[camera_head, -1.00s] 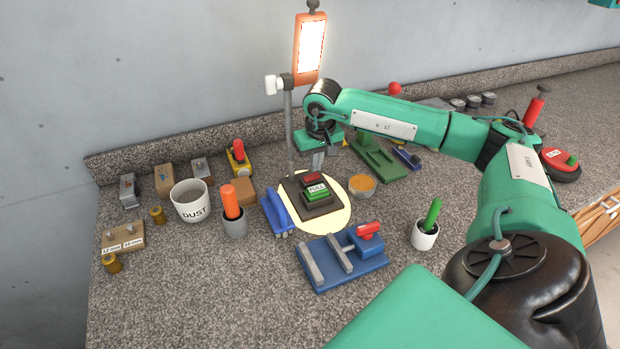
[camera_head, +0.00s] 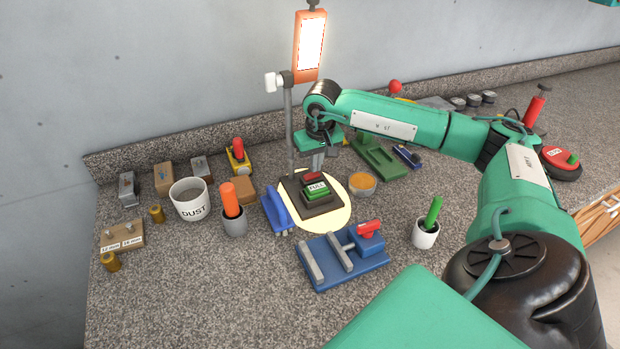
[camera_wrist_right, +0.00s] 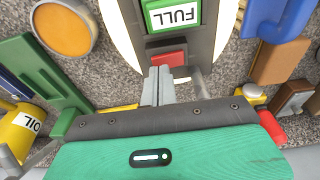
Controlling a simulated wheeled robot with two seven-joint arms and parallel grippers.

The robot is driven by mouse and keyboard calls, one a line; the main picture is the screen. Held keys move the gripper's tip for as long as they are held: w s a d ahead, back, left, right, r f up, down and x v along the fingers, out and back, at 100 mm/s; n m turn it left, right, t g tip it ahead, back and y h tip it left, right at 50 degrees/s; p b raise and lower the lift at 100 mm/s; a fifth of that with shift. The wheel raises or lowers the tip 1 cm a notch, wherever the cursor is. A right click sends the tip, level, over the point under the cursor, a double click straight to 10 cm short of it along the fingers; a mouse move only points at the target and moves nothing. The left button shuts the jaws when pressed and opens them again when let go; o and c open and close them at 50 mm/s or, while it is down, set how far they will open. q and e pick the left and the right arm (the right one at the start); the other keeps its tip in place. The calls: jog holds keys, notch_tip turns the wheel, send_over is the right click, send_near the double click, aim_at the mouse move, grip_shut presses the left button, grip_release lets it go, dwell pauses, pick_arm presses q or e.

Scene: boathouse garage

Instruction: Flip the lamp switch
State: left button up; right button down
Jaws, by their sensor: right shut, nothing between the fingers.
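The lamp (camera_head: 310,47) has an orange head on a grey pole and is lit, throwing a bright round patch on the counter. In that patch, at the foot of the pole, sits a dark switch base (camera_head: 322,208). It bears a green part labelled FULL (camera_head: 315,189) and a red part (camera_head: 312,176). My right gripper (camera_head: 318,168) is shut and empty, pointing down over the red end. In the right wrist view its fingertips (camera_wrist_right: 161,72) are right by the red part (camera_wrist_right: 168,56); I cannot tell whether they touch. My left gripper is out of view.
A blue clamp-like object (camera_head: 277,210) stands close left of the switch base. A blue vise (camera_head: 340,262) with a red handle is in front. An orange-filled dish (camera_head: 362,184) is to the right. The DUST cup (camera_head: 190,200) is further left. The front left counter is clear.

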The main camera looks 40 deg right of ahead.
jog(key=shift+f+b, duration=0.35)
jog(key=shift+f, duration=0.15)
jog(key=shift+r+p, duration=2.05)
jog(key=shift+r, duration=1.55)
jog(key=shift+f, duration=0.1)
